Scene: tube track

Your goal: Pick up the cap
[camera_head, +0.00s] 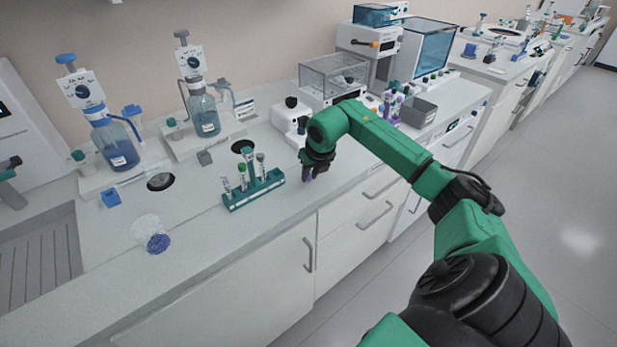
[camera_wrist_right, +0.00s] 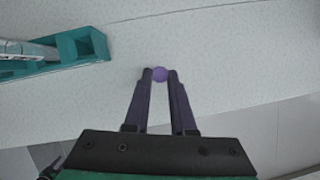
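The purple round cap (camera_wrist_right: 160,74) shows in the right wrist view, between the tips of the two dark fingers. Its sides appear to touch both fingertips, so my right gripper (camera_head: 309,176) looks shut on it. In the head view this gripper points down near the counter's front edge, just right of the green tube rack (camera_head: 253,191). The cap itself is mostly hidden there by the fingers. I cannot tell whether it touches the counter.
The tube rack holds several capped tubes and also shows in the right wrist view (camera_wrist_right: 88,44). A clear beaker-like vessel (camera_head: 152,235) with blue contents stands farther left. A grey box (camera_head: 418,112) and bottle dispensers (camera_head: 205,112) stand behind. The counter's front edge is close.

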